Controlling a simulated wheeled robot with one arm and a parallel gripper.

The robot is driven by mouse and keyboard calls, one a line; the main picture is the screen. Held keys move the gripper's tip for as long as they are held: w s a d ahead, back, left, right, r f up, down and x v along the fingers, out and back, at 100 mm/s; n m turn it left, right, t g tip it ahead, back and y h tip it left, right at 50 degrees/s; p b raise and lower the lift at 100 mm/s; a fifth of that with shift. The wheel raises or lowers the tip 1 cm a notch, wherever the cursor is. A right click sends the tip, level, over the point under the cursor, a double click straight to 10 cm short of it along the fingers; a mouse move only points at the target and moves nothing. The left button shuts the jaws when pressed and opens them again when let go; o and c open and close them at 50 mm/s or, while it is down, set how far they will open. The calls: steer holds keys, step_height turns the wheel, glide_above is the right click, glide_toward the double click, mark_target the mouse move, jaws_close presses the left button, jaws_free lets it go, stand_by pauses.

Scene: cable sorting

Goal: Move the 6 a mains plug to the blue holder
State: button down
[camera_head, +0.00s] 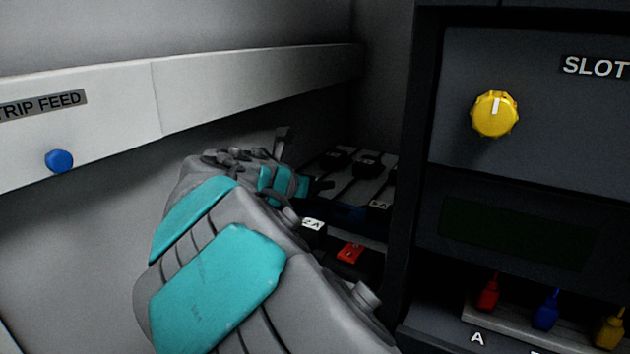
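A dark plug (381,206) with a white label, probably reading 6 A, sits in the shadowed recess, close to the black cabinet edge. A dark blue piece (349,214) lies just left of it; it may be the blue holder, but I cannot tell. My gripper (302,165) reaches into the recess from the left, above and left of these pieces. Its two dark fingers stand apart, and nothing shows between them. Another black plug (312,227) with a white label, seemingly 2 A, sits nearer, beside my arm. A red holder (350,252) is right of it.
Several black plugs with cables (367,162) lie on the rack at the back. The black cabinet (422,150) with a yellow knob (495,114) bounds the recess on the right. Red, blue and yellow connectors (546,311) stand at lower right. A white ledge (250,88) runs along the left wall.

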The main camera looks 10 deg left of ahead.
steer(key=shift+f, duration=0.65)
stand_by(0.8)
jaws_free()
stand_by(0.6)
steer(key=shift+r, duration=0.1)
steer(key=shift+r, duration=3.4)
